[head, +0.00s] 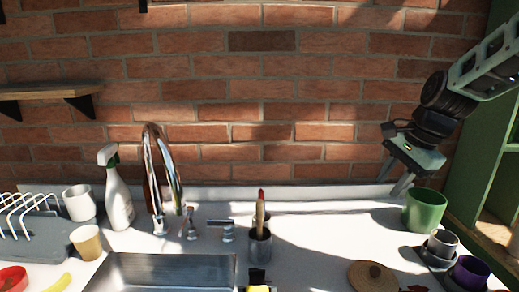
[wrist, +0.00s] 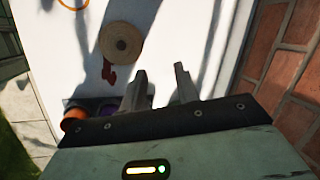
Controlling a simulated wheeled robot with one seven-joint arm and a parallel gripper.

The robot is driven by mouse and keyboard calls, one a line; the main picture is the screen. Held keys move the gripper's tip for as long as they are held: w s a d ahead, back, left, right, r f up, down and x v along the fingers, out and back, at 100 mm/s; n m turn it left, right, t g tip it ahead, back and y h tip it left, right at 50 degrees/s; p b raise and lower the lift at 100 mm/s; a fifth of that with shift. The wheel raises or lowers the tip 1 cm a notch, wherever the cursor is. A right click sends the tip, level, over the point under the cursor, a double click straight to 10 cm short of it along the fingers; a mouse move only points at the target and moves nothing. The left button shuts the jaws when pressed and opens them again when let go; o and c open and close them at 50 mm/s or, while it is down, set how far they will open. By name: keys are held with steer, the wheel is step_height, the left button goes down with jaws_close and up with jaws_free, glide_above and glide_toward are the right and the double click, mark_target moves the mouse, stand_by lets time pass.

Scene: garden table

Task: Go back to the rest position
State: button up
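My gripper (head: 402,186) is at the right side in the head view, raised over the back of the counter with its fingers pointing down. It is just left of the green cup (head: 425,210) and partly in front of the brick wall. In the wrist view my gripper (wrist: 160,80) has its two fingers apart, with a clear gap and nothing between them. The green cup cannot be made out in the wrist view.
A dark tray (head: 428,258) with a grey cup (head: 442,242) and a purple cup (head: 470,270) stands at the right. A round wooden lid (head: 372,277) lies on the counter. A green shelf (head: 484,130) bounds the right. Left are the sink (head: 165,270), faucet and spray bottle (head: 117,195).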

steer(key=s+a+f+n+g, duration=0.1)
steer(key=s+a+f+n, duration=0.2)
steer(key=s+a+n, duration=0.65)
steer(key=s+a+f+n, duration=0.1)
steer(key=s+a+n, duration=0.2)
steer(key=s, duration=0.3)
steer(key=s+a+f+n+g+h, duration=0.1)
steer(key=s+a+f+n, duration=0.1)
steer(key=s+n, duration=0.3)
steer(key=s+a+f+n, duration=0.1)
steer(key=s+a+n, duration=0.3)
steer(key=s, duration=0.3)
steer(key=shift+a+f+n+g+h, duration=0.25)
steer(key=shift+f+n+g+h, duration=0.15)
steer(key=shift+n, duration=0.15)
steer(key=shift+w, duration=0.1)
